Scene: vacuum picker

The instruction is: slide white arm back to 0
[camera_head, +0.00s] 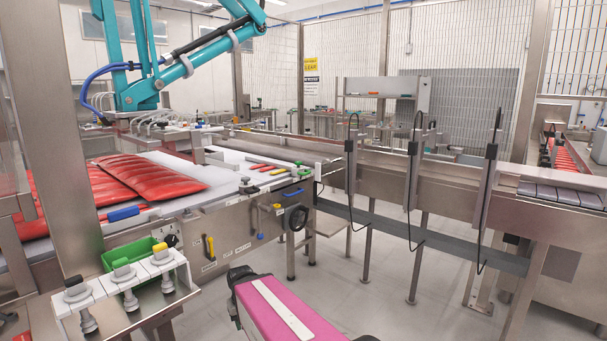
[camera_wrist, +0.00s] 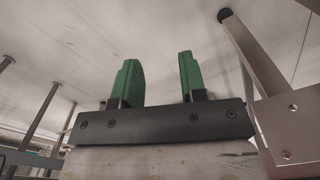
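My gripper (camera_wrist: 160,80) shows in the wrist view with two green fingers standing apart and nothing between them. In the head view I cannot make out the fingers; a pink section of my arm with a white stripe is at the bottom middle. I cannot tell for certain which part is the white arm, and no 0 mark is readable. White plates with grey and yellow knobs (camera_head: 122,278) stand at the lower left. The machine's white bed (camera_head: 205,195) has a dark knob at its right end. My gripper touches none of these in view.
Red packs (camera_head: 160,178) lie on the bed at left, under a teal robot arm (camera_head: 185,65). A green bin (camera_head: 135,255) sits behind the knobs. A steel post (camera_head: 52,120) stands at left. A conveyor (camera_head: 455,185) with uprights runs right.

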